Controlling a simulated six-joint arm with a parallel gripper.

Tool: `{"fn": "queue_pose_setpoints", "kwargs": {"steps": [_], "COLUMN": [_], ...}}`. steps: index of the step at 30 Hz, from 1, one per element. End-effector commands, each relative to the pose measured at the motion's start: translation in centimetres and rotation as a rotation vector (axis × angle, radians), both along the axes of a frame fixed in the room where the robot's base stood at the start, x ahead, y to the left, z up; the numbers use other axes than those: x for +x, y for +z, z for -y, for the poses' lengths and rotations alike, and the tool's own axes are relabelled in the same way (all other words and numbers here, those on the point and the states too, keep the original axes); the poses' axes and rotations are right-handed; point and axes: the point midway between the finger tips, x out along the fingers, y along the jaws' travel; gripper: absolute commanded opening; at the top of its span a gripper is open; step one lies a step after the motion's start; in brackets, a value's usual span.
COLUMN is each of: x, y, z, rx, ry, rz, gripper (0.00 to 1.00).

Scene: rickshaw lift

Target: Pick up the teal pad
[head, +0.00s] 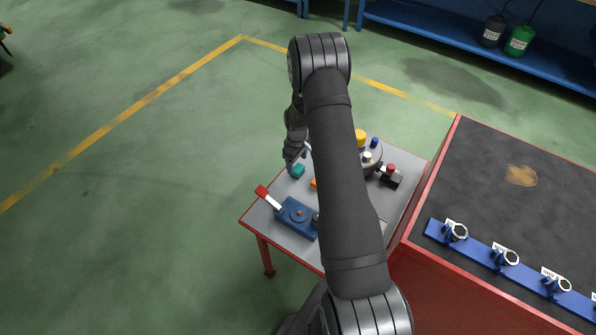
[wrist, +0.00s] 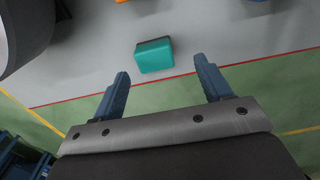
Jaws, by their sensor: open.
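The teal pad (wrist: 154,55) is a small block lying on the grey tabletop, near the table's red edge in the wrist view. In the head view the teal pad (head: 298,170) shows near the table's left far edge, just below my gripper. My gripper (wrist: 165,82) is open and empty, with its two blue fingers apart. The pad lies beyond the fingertips, roughly centred between them and not touched. In the head view my gripper (head: 290,168) is partly hidden by its own wrist.
A blue device with a red-tipped lever (head: 296,216) stands at the table's near left. An orange piece (head: 314,183) is close to the pad. A round stand with coloured knobs (head: 371,156) is partly behind my arm. A dark workbench (head: 500,190) adjoins on the right.

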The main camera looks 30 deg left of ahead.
Motion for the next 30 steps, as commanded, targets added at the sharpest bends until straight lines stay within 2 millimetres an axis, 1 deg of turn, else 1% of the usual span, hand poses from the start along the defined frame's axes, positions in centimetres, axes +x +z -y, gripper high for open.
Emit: {"fn": "queue_pose_setpoints", "kwargs": {"steps": [5, 12, 15, 18, 24, 26, 27, 29, 30], "x": [0.1, 0.7, 0.7, 0.8, 0.8, 0.7, 0.7, 0.7, 0.7], "y": [-1.1, -4.3, -5.2, -5.5, -5.5, -5.5, -5.5, -5.5, -5.5], "z": [0.0, -0.1, 0.0, -0.1, -0.1, -0.1, -0.1, -0.1, -0.1], "rx": [-0.001, -0.001, -0.001, 0.000, 0.000, 0.000, 0.000, 0.000, 0.000], "ry": [0.000, 0.000, 0.000, 0.000, 0.000, 0.000, 0.000, 0.000, 0.000], "rz": [-0.001, -0.001, -0.001, 0.001, 0.001, 0.001, 0.001, 0.001, 0.001], "gripper": [0.71, 0.71, 0.71, 0.71, 0.71, 0.59, 0.51, 0.40, 0.32]}}
